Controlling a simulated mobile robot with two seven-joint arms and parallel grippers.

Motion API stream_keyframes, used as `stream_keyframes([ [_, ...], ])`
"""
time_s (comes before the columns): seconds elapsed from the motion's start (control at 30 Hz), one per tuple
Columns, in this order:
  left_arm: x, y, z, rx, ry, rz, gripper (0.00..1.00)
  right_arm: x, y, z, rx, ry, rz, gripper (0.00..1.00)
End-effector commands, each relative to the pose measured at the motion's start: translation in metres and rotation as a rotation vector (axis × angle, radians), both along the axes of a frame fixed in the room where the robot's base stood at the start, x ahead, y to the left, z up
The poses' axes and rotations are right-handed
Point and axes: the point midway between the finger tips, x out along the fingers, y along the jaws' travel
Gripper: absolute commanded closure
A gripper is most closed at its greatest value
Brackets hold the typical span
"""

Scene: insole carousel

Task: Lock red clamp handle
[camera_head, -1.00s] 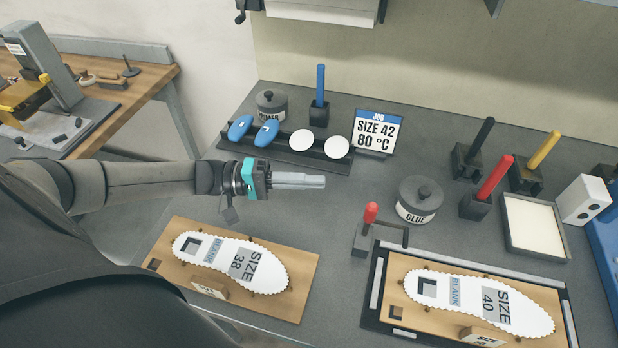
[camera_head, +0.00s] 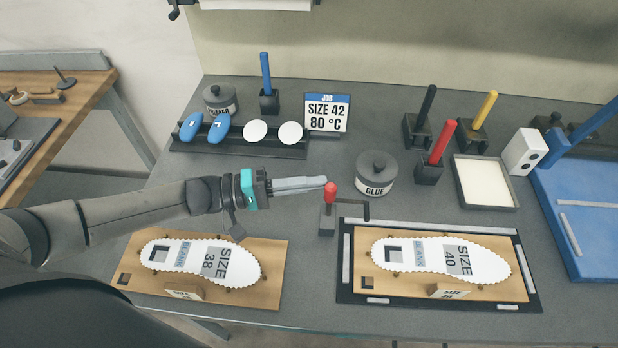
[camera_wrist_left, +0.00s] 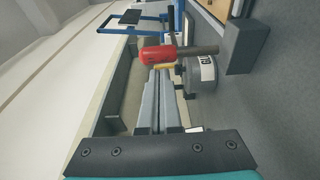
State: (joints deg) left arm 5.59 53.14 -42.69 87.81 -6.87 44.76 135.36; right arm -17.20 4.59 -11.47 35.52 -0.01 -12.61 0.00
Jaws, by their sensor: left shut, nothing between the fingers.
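The red clamp handle (camera_head: 331,192) stands upright on its dark clamp (camera_head: 327,220), at the back left corner of the black-framed fixture (camera_head: 341,270). A dark clamp arm (camera_head: 357,208) reaches right from it over the fixture's back edge. My left gripper (camera_head: 326,182) is shut and empty, its fingertips right at the top of the red handle. In the left wrist view the red handle (camera_wrist_left: 158,54) lies just past the fingertips (camera_wrist_left: 160,75). Whether they touch I cannot tell. My right gripper is out of view.
The fixture holds a board with a SIZE 40 blank (camera_head: 420,258). A SIZE 38 board (camera_head: 268,285) lies at left. A glue pot (camera_head: 377,175) stands close behind the clamp. A rack (camera_head: 290,149) and job sign (camera_head: 326,112) stand further back.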

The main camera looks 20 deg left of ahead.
Motion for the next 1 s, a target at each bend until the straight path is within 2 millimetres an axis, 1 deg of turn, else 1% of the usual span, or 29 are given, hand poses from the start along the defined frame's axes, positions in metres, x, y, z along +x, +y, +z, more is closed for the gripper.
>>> stream_keyframes([
  [0.67,-0.006,-0.001,0.001,0.024,-0.087,0.000,1.00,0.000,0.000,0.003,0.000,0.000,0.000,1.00],
  [1.0,-0.013,-0.003,0.002,0.048,-0.167,0.000,1.00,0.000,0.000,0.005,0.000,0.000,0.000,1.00],
])
